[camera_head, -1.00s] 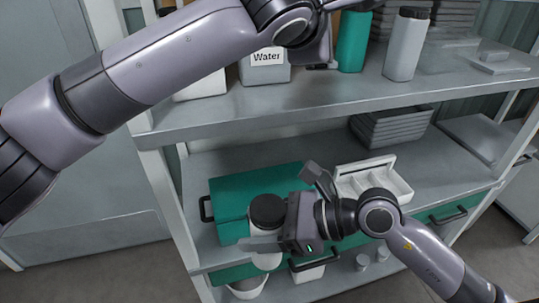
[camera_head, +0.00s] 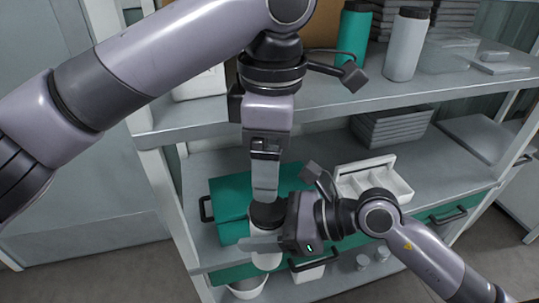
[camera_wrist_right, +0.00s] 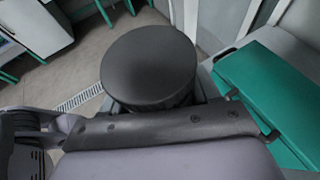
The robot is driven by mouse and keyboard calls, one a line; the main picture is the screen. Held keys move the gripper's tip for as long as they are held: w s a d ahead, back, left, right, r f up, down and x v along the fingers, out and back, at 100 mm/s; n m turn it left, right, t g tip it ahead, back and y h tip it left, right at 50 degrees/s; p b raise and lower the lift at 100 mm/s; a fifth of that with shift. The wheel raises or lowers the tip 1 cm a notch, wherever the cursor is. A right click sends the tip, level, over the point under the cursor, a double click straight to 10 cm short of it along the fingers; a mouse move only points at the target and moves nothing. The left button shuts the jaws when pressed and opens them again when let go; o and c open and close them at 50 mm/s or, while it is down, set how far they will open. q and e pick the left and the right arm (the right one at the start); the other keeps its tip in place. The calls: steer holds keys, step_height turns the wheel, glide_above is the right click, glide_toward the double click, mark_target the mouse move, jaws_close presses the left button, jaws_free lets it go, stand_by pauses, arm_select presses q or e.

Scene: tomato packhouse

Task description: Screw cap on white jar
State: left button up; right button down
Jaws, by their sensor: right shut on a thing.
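The white jar (camera_head: 266,260) is upright at the front of the lower shelf, with its black cap (camera_head: 267,214) on top. The cap's round top fills the middle of the right wrist view (camera_wrist_right: 150,68). My right gripper (camera_head: 268,241) comes from the right and is shut on the jar, below the cap. My left gripper (camera_head: 265,198) points straight down above the cap. Its tips overlap the cap in the head view; I cannot tell whether they touch it. Its finger gap is not clear from this side.
A green case (camera_head: 228,190) lies behind the jar. A white divided tray (camera_head: 372,181) stands to the right. The upper shelf (camera_head: 400,101) holds bottles (camera_head: 404,45) close to the left arm. A white bucket (camera_head: 247,287) is below.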

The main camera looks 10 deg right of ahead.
mark_target(268, 207)
arm_select(q)
steer(key=shift+w+f, duration=0.1)
steer(key=shift+f, duration=3.9)
steer(key=c, duration=1.1)
steer(key=m, duration=0.3)
steer(key=o, duration=1.1)
